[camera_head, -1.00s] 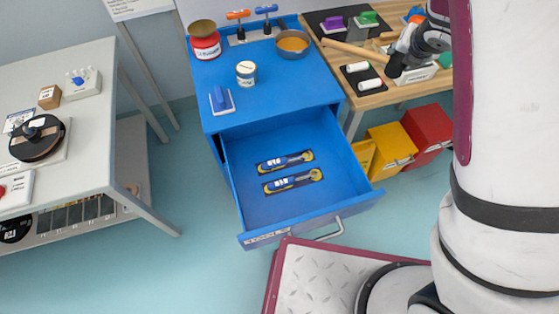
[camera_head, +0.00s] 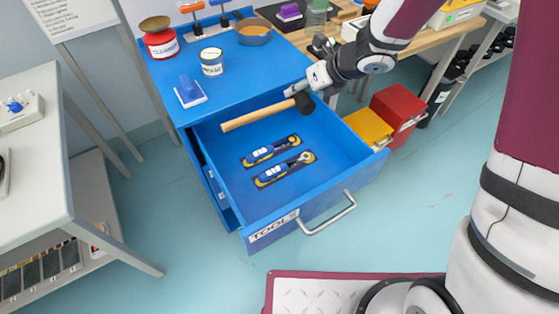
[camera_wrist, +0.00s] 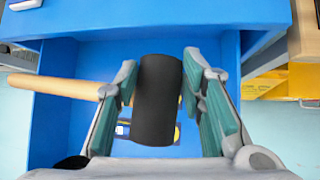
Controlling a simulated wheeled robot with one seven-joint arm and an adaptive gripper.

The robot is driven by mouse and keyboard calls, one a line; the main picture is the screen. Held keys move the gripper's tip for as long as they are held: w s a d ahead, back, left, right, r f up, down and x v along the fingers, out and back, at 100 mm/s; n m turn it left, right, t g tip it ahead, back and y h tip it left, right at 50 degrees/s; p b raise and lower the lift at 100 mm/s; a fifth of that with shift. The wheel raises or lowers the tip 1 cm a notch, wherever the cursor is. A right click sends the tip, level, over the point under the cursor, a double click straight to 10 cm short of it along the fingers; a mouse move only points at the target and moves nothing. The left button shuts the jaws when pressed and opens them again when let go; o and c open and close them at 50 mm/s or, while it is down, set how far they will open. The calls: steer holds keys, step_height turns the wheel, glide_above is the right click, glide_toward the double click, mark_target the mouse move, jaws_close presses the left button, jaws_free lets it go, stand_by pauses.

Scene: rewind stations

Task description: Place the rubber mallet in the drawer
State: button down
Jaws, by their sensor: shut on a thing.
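The rubber mallet has a black head (camera_wrist: 157,100) and a pale wooden handle (camera_head: 258,114). My gripper (camera_head: 302,93) is shut on the head; in the wrist view its green-padded fingers (camera_wrist: 160,70) stand either side of it. The handle points left, roughly level. The mallet is over the back part of the open blue drawer (camera_head: 338,151), and seems to be above its floor; the exact height cannot be told. The drawer front carries a TOOLS label and a bar handle. Two blue-handled tools (camera_head: 270,150) lie on dark-and-yellow inlays on the drawer floor.
Yellow (camera_head: 369,129) and red (camera_head: 401,111) bins stand right of the drawer. A grey table (camera_head: 40,150) is at left.

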steer(key=shift+a+f+n+b, duration=0.2)
steer(key=shift+a+n+b, duration=0.2)
steer(key=shift+a, duration=0.2)
steer(key=shift+a+f+g, duration=0.1)
steer(key=shift+f+g, duration=0.15)
steer(key=shift+g, duration=0.05)
steer(key=shift+y, duration=0.3)
step_height(320, 180, down, 13)
steer(key=b, duration=0.3)
steer(key=shift+a, duration=0.1)
steer(key=w+a, duration=0.2)
steer(key=shift+a+f, duration=0.1)
steer(key=shift+a, duration=0.25)
steer(key=shift+w+a, duration=0.3)
steer(key=shift+a, duration=0.15)
steer(key=w+a, duration=0.2)
steer(key=a, duration=0.1)
steer(key=shift+a, duration=0.1)
steer(key=shift+f, duration=0.55)
steer(key=c, duration=1)
jaws_free()
steer(key=shift+c, duration=0.2)
